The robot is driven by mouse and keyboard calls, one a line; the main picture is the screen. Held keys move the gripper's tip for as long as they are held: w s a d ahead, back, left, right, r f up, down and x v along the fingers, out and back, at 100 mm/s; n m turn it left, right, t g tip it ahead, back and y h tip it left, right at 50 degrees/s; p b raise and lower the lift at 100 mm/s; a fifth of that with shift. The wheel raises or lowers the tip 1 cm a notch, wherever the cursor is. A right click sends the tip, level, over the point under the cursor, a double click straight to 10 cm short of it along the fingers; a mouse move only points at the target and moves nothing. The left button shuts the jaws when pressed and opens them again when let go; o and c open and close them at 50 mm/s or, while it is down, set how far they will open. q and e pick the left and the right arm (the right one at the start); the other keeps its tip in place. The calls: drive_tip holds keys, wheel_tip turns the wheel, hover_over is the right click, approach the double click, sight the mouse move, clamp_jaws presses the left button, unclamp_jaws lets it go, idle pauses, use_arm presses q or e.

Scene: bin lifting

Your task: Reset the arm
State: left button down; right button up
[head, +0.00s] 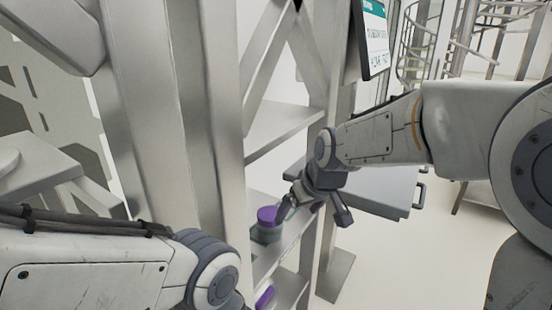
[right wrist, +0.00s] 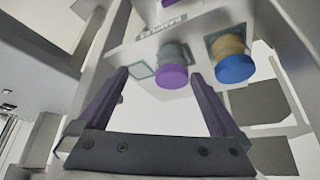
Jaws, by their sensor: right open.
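My right gripper (head: 314,214) is open at the shelf rack, in front of a purple-lidded jar (head: 267,217) on a shelf board. In the right wrist view, the open fingers (right wrist: 158,76) point towards the purple-lidded jar (right wrist: 172,76), which shows between the fingertips; I cannot tell whether they touch it. A blue-lidded jar (right wrist: 235,68) is to the right of the right finger. My left arm comes in at the lower left of the head view, but its gripper is out of the picture.
Metal rack posts (head: 173,120) and crossed braces stand close on the left and centre. Another purple lid (head: 264,296) shows on a lower shelf. A grey surface (head: 385,188) and a wall screen (head: 374,35) are behind my right arm. Open floor (head: 420,270) lies at the lower right.

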drive_tip(key=s+d+f+m+g+h, duration=0.25)
drive_tip(key=s+d+f+m, duration=0.25)
drive_tip(key=s+d+f, duration=0.9)
drive_tip(key=s+a+r+n+g, duration=0.1)
drive_tip(key=s+a+r+n, duration=0.1)
drive_tip(key=s+a, duration=0.2)
drive_tip(key=s+a+r+n, duration=0.2)
drive_tip(key=s+a+n, duration=0.1)
drive_tip(key=s+a, duration=0.2)
drive_tip(key=s+a+r+n+g+y, duration=0.1)
drive_tip(key=s+a+r+n, duration=0.1)
drive_tip(key=s+a, duration=0.2)
drive_tip(key=a, duration=0.2)
drive_tip(key=shift+s+a+r+n+g, duration=0.3)
drive_tip(key=shift+a+r+g, duration=0.05)
drive_tip(key=shift+a+r, duration=0.05)
drive_tip(key=shift+s, duration=0.15)
drive_tip(key=shift+c, duration=0.3)
